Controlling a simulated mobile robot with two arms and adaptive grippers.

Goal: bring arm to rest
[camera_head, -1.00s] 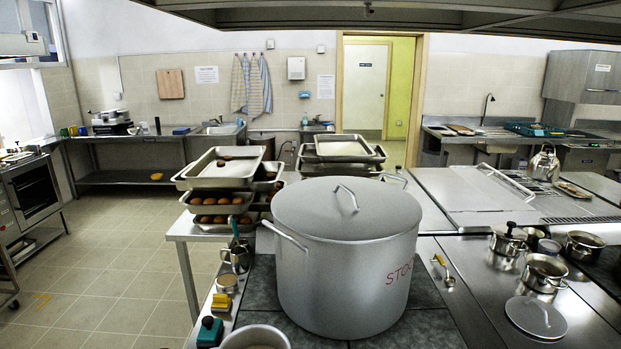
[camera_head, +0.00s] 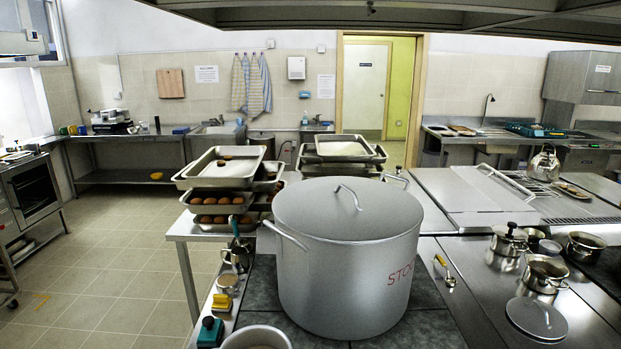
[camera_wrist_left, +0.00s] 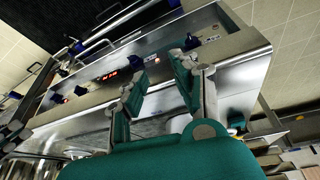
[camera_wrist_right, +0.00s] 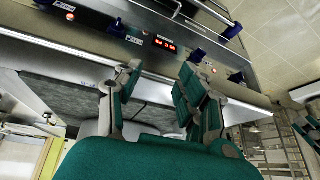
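No gripper or arm shows in the head view. My left gripper (camera_wrist_left: 160,85) shows in the left wrist view, with its green-padded fingers apart and nothing between them. Behind it is the steel front of the cooker with red displays and knobs. My right gripper (camera_wrist_right: 153,88) shows in the right wrist view, also with its fingers apart and empty. Beyond it is a similar cooker front with a red display (camera_wrist_right: 166,45). The large stockpot (camera_head: 345,265) marked in red stands lidded on the dark cooktop in the head view.
A pan (camera_head: 255,338) is at the front edge. The tiled floor (camera_head: 100,260) at left is clear.

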